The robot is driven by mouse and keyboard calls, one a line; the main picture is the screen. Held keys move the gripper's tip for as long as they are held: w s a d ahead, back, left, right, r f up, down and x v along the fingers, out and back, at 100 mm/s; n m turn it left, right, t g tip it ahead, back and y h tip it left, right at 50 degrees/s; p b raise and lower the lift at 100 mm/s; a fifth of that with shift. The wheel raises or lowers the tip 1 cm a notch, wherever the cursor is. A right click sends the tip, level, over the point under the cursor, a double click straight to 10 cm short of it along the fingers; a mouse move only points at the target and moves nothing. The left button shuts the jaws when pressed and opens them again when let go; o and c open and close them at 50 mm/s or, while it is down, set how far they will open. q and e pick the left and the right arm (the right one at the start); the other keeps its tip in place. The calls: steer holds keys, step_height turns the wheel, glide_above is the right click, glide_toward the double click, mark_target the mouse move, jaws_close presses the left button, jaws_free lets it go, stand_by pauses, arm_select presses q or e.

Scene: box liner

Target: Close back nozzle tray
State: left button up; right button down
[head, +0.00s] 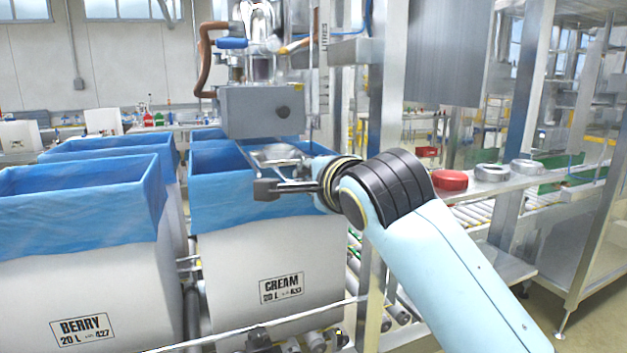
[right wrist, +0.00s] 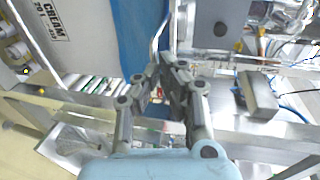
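The nozzle machine's grey housing (head: 262,110) hangs above the blue-lined CREAM box (head: 285,262). My right gripper (head: 268,188) is in front of the tray, above the box's front rim. In the right wrist view, the fingertips of my right gripper (right wrist: 162,68) come together beside the blue liner (right wrist: 145,35). A thin pale edge runs up from the tips. I cannot tell whether they touch it or the tray. My left gripper is not in view.
The BERRY box (head: 75,265) with a blue liner stands at the left, with more lined boxes behind. A metal post (head: 385,100) stands right of the nozzle. A shelf with a red lid (head: 450,180) and grey lids is at the right.

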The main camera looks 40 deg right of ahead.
mark_target(283, 153)
steer(key=r+x, duration=0.1)
steer(key=x, duration=0.4)
steer(key=r+b+x, duration=0.1)
steer(key=x, duration=0.4)
steer(key=w+r+b+x, duration=0.1)
steer(key=x, duration=0.4)
steer(key=shift+a+r, duration=0.15)
steer(key=shift+w, duration=0.25)
steer(key=shift+r, duration=0.2)
steer(key=shift+w, duration=0.15)
